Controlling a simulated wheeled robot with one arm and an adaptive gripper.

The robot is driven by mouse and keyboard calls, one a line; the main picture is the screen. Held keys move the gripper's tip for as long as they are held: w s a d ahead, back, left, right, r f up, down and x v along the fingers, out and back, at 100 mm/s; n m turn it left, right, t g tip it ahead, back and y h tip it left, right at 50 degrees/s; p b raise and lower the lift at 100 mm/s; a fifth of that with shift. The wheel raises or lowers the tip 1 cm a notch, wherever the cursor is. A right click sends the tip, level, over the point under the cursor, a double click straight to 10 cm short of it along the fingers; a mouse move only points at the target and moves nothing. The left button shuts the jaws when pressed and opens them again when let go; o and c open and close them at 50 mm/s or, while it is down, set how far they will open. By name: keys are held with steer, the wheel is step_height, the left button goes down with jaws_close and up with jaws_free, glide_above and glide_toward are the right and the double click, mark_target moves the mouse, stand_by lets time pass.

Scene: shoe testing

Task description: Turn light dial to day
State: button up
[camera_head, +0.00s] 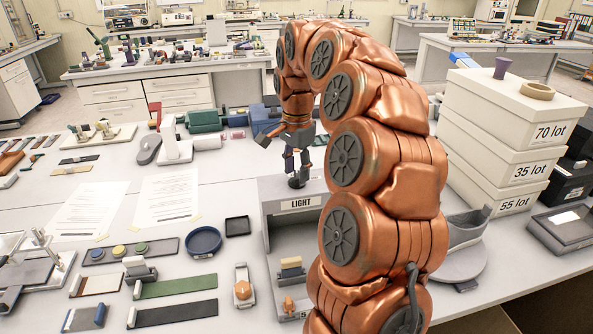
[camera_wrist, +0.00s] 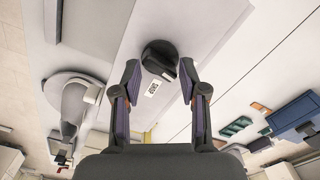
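The light box (camera_head: 280,190) is grey with a "LIGHT" sign on its front and an open space below; my arm hides its right part. A small dark dial (camera_head: 296,183) stands on its top. In the wrist view the dial (camera_wrist: 160,55) is a black round knob, with a small white label (camera_wrist: 152,89) beside it whose text I cannot read. My gripper (camera_head: 297,172) points down over the dial. In the wrist view my gripper (camera_wrist: 159,80) is open and empty, its fingertips apart on either side of the dial's near edge. Contact cannot be told.
White lot boxes (camera_head: 507,135) are stacked to the right, with a grey shoe-shaped device (camera_head: 463,245) in front of them. A blue round tray (camera_head: 203,240) and a small black tray (camera_head: 238,226) lie left of the light box. Paper sheets (camera_head: 165,200) lie farther left.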

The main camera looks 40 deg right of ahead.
mark_target(296, 174)
steer(key=shift+r+b, duration=0.95)
steer(key=shift+r, duration=2.25)
steer(key=shift+a+r, duration=0.1)
steer(key=shift+a, duration=0.05)
steer(key=s+a+f+n+b, duration=0.1)
steer(key=s+a+f+n, duration=0.35)
steer(key=a, duration=0.25)
steer(key=s+a+f+n+b, duration=0.2)
steer(key=s+a+f+n, duration=0.1)
steer(key=s+a+n, duration=0.3)
steer(key=s+a+f+n+b, duration=0.1)
steer(key=s+a+f+n, duration=0.1)
steer(key=s, duration=0.4)
steer(key=s+a+f+n+g, duration=0.1)
steer(key=s+a+f, duration=0.3)
steer(key=s+f, duration=0.2)
steer(key=shift+a+f+n+b, duration=0.25)
steer(key=shift+f+n+b, duration=0.1)
steer(key=shift+b, duration=0.05)
